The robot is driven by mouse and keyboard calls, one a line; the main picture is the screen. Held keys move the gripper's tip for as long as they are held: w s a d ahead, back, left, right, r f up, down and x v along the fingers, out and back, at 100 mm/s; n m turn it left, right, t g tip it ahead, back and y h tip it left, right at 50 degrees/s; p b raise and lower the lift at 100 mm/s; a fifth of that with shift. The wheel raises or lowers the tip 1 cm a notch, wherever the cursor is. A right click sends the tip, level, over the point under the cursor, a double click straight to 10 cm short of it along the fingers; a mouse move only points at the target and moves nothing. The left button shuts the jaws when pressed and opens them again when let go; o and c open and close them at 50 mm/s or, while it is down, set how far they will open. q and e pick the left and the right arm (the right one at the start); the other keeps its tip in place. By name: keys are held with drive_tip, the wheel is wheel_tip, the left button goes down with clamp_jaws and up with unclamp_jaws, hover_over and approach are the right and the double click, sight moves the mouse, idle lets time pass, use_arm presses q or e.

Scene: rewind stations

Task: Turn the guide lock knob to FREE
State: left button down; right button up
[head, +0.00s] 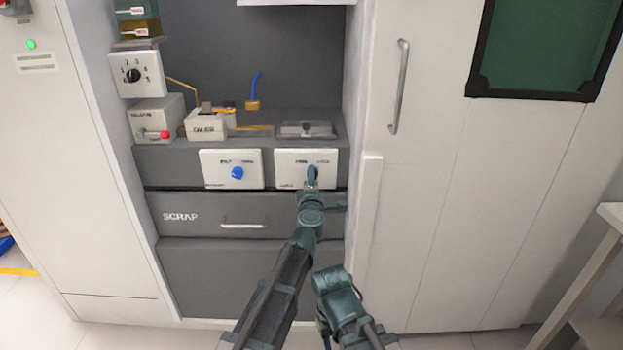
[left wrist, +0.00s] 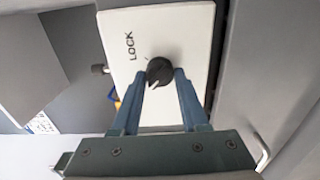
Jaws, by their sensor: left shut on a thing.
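The guide lock knob (left wrist: 158,72) is a small black round knob on a white panel marked LOCK (left wrist: 115,28), seen in the left wrist view. In the head view this is the right of two white panels (head: 290,178) on the grey cabinet front. My left gripper (left wrist: 163,77) is at the knob, its two blue fingers shut on the knob's sides. In the head view the left gripper (head: 312,172) covers the knob. No FREE label is readable, and I cannot tell where the knob points. My right gripper's fingers do not show.
A white panel with a blue knob (head: 237,173) is just left. Below is the SCRAP drawer (head: 185,228) with a bar handle. A low grey tray (head: 305,130) sits on the ledge above. A white cabinet door (head: 440,200) stands close on the right.

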use_arm(q)
drive_tip(key=shift+c, duration=2.1)
unclamp_jaws()
